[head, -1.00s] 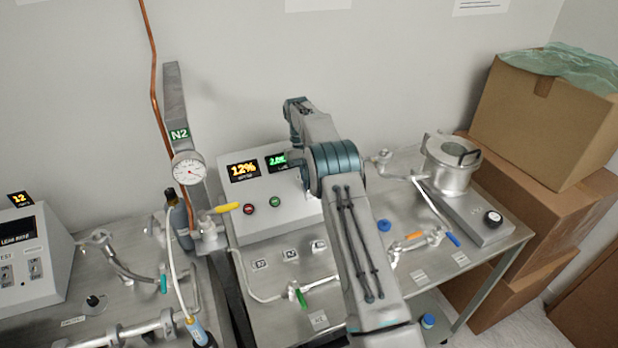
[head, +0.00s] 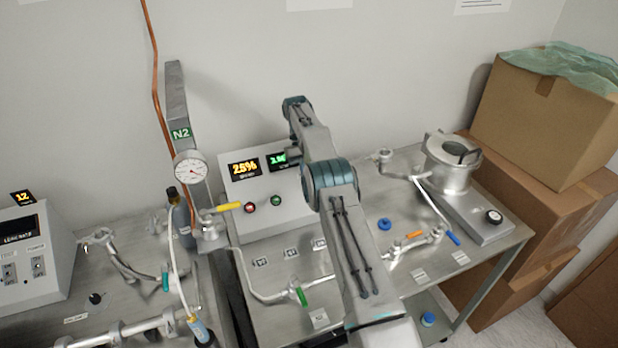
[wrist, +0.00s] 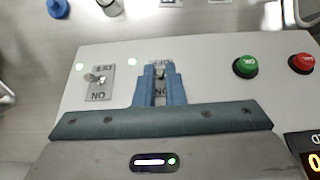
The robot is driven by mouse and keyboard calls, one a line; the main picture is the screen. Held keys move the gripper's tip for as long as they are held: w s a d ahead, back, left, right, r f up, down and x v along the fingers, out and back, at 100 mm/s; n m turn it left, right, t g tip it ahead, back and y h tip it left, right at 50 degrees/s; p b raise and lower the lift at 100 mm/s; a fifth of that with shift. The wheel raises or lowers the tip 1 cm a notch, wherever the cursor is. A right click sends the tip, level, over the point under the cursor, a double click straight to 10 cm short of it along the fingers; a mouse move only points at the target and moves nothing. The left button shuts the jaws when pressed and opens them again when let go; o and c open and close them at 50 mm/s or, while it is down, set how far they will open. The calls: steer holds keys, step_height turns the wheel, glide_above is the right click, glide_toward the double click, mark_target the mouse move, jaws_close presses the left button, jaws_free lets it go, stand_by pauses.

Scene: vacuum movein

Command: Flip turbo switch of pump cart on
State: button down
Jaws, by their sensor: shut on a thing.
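The pump cart's control box (head: 262,222) stands on the steel table; its orange display (head: 243,168) reads about 25% and a smaller green display (head: 277,160) is lit. In the wrist view the panel appears upside down, with two toggle switches. My gripper (wrist: 160,72) is shut around the lever of the right-hand switch plate (wrist: 160,96), and its blue fingers mostly hide the lever and its position. The other toggle switch (wrist: 97,80) stands free to the left. Small green lamps are lit by both. In the head view my arm hides the switches and gripper.
A green button (wrist: 245,66) and a red button (wrist: 301,63) sit right of the gripped switch in the wrist view. A gauge (head: 190,171), yellow-handled valve (head: 229,207) and pipes stand left of the box. Cardboard boxes (head: 540,110) are stacked at right.

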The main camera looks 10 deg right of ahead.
steer(key=shift+r, duration=0.1)
steer(key=c, duration=1.5)
jaws_free()
steer(key=shift+c, duration=0.2)
steer(key=shift+w, duration=0.1)
step_height(320, 180, up, 4)
steer(key=shift+d, duration=0.1)
steer(key=shift+d+b, duration=0.25)
steer(key=shift+b, duration=0.4)
steer(key=s+d+r+b, duration=0.5)
steer(key=s+d+r, duration=0.1)
steer(key=d, duration=0.3)
steer(key=shift+d+r, duration=0.3)
steer(key=shift+r, duration=0.15)
